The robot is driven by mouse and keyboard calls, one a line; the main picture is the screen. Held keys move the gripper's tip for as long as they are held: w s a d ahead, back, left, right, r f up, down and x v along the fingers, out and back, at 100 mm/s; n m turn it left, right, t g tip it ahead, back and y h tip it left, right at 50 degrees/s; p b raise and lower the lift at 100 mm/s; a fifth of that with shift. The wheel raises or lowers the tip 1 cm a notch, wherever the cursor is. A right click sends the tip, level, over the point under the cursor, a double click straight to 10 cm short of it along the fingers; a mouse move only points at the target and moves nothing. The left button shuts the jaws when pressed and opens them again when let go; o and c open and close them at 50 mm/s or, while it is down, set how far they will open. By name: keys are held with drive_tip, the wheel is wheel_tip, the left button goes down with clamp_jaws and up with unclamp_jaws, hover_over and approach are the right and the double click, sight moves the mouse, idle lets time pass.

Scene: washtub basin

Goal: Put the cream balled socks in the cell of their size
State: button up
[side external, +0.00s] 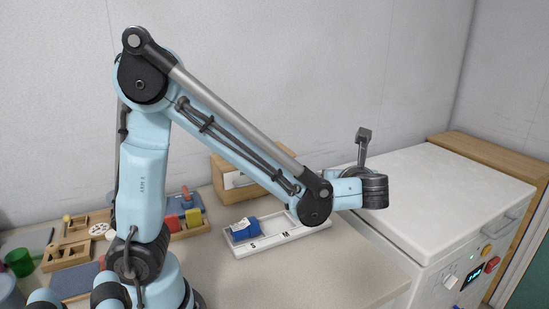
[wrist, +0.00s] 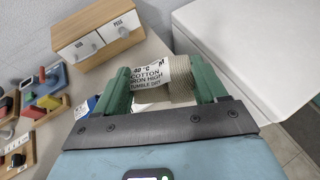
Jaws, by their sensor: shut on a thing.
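In the wrist view, my gripper (wrist: 163,78) has its green fingers shut on the cream balled socks (wrist: 182,92), which are ribbed. A white care label (wrist: 150,77) hangs from them, reading cotton, iron high, tumble dry, with what looks like an M at its corner. In the side view, the white sorting tray (side external: 265,244) lies on the counter with cells marked S and M. Blue balled socks (side external: 245,229) with a white tag sit in the S cell. The M cell looks bare; my arm hides the tray's far right part. Fingers and cream socks are hidden in the side view.
A white appliance (side external: 440,180) with a control panel stands at the right, higher than the counter. A wooden drawer box (wrist: 97,33) stands behind the tray. Wooden toy trays with coloured blocks (side external: 182,220) and a green cup (side external: 18,262) lie left. The front counter is clear.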

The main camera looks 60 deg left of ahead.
drive_tip(key=shift+s+d+r+m+t+h, duration=1.8)
drive_tip(key=shift+d+m+t+h, duration=0.9)
drive_tip(key=shift+m, duration=0.9)
drive_tip(key=w+a+f+n+g+y, duration=0.1)
drive_tip(key=a+f+n+g+y, duration=0.1)
drive_tip(key=n, duration=0.1)
drive_tip(key=w+a+f+n+g+y, duration=0.1)
drive_tip(key=a+n+g+y, duration=0.1)
drive_tip(key=n+g, duration=0.1)
drive_tip(key=w+a+f+n+g+y, duration=0.1)
drive_tip(key=a+f+n+g+y, duration=0.1)
drive_tip(key=n, duration=0.1)
drive_tip(key=shift+w+a+f+g, duration=0.1)
drive_tip(key=shift+w+f+g, duration=0.2)
drive_tip(key=shift+w+f, duration=0.1)
drive_tip(key=shift+s+a+f+n+g+y, duration=0.1)
drive_tip(key=shift+a+f+n+g+y, duration=0.1)
drive_tip(key=shift+f+n+g, duration=0.25)
drive_tip(key=shift+s+a+f+n+g+y, duration=0.1)
drive_tip(key=shift+f+n+g+y, duration=0.1)
drive_tip(key=shift+f+n+g, duration=0.25)
drive_tip(key=x, duration=0.4)
drive_tip(key=f+x, duration=0.1)
drive_tip(key=x, duration=0.3)
drive_tip(key=f+x, duration=0.1)
drive_tip(key=x, duration=0.4)
drive_tip(key=shift+w+d, duration=0.1)
drive_tip(key=shift+d, duration=0.2)
drive_tip(key=shift+f, duration=1.8)
drive_tip(key=shift+f, duration=0.15)
